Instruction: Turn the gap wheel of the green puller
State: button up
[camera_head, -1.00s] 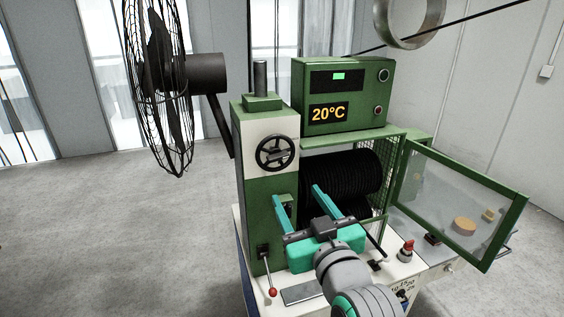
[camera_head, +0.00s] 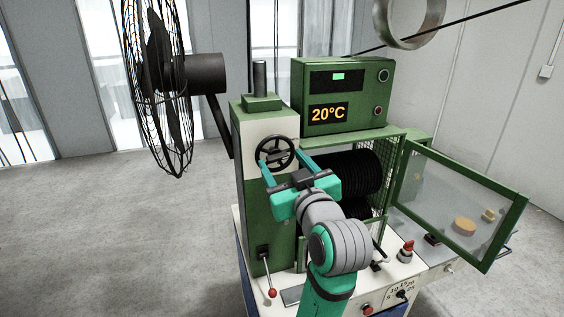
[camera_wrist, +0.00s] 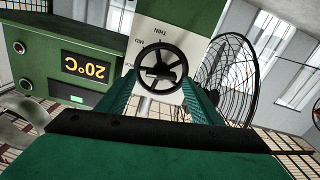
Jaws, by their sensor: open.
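The green puller (camera_head: 262,215) is a green and white machine column. Its gap wheel (camera_head: 275,152) is a black spoked handwheel on the white panel. The wheel (camera_wrist: 161,71) also shows in the wrist view, with THIN and MID lettering on the panel around it. I cannot tell whether the fingertips touch the rim.
A green control box (camera_head: 342,95) reading 20°C stands right of the column. A caged fan (camera_head: 160,88) is at the left. An open green-framed clear guard door (camera_head: 458,205) sticks out at the right. A red-knobbed lever (camera_head: 271,292) stands low in front.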

jog(key=shift+w+a, duration=0.25)
jog(key=shift+w, duration=0.1)
jog(key=c, duration=1.1)
jog(key=shift+o, duration=0.2)
jog(key=shift+w+m, duration=0.1)
jog(key=shift+m, duration=0.2)
jog(key=m, duration=0.3)
jog(key=shift+d, duration=0.1)
jog(key=shift+r+m, duration=0.1)
jog(key=shift+m, duration=1.9)
